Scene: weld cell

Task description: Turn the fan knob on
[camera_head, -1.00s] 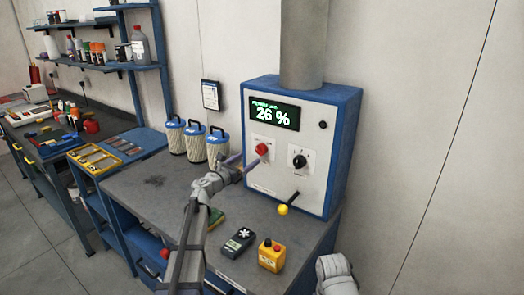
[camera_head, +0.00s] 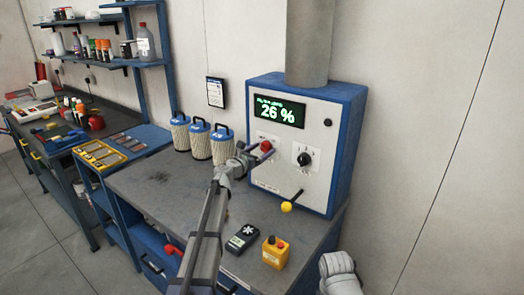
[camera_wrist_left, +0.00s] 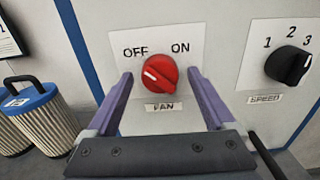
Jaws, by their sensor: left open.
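The red fan knob (camera_wrist_left: 160,74) sits on a white plate marked OFF and ON, with a FAN label below. Its white pointer line slants to the upper left, toward OFF. The knob also shows on the blue and white control box (camera_head: 266,146) in the head view. My left gripper (camera_wrist_left: 160,78) is open, with one purple finger on each side of the knob. Gaps show between the fingers and the knob, and I cannot tell how deep the tips reach. In the head view my left gripper (camera_head: 257,150) partly covers the knob's surroundings. My right gripper is not in view.
A black speed knob (camera_wrist_left: 289,65) is to the right. The display (camera_head: 279,112) reads 26 %. A yellow-tipped lever (camera_head: 288,207) juts out below. Filter canisters (camera_head: 200,140) stand left of the box. A black handheld device (camera_head: 242,238) and yellow button box (camera_head: 275,252) lie in front.

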